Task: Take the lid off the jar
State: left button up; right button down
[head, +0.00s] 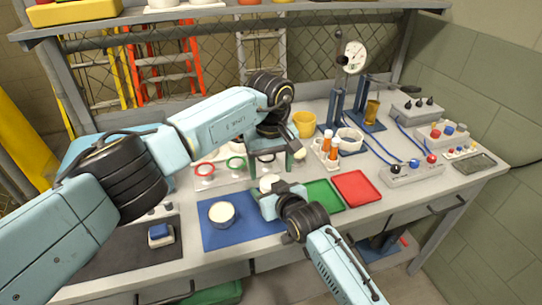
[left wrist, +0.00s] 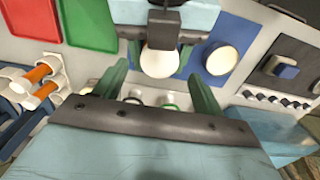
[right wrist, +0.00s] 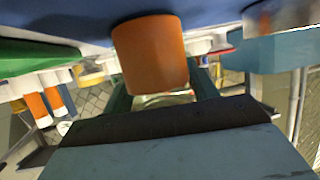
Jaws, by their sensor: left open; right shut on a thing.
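The jar (right wrist: 150,55) is an orange cylinder between the fingers of my right gripper (right wrist: 160,84), which is shut on it. In the head view my right gripper (head: 276,197) comes from the front over the blue mat (head: 245,233) and hides the jar's body. The round white lid (head: 270,182) shows just behind it, and also in the left wrist view (left wrist: 160,62). My left gripper (head: 272,161) is open above the lid, fingers pointing down. In the left wrist view my left gripper (left wrist: 158,80) has its fingers either side of the lid, apart from it.
A grey bowl with a cream top (head: 222,213) stands on the mat left of the jar. A green tray (head: 322,196) and a red tray (head: 357,188) lie to the right. Orange bottles (head: 328,146) and a yellow cup (head: 304,124) stand behind. The mat's front is clear.

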aim_at(271, 177)
pick_arm(q)
jog(key=shift+f, duration=1.85)
jog(key=c, duration=1.1)
jog(key=shift+n, duration=1.7)
jog(key=o, duration=1.1)
jog(key=shift+r, duration=0.1)
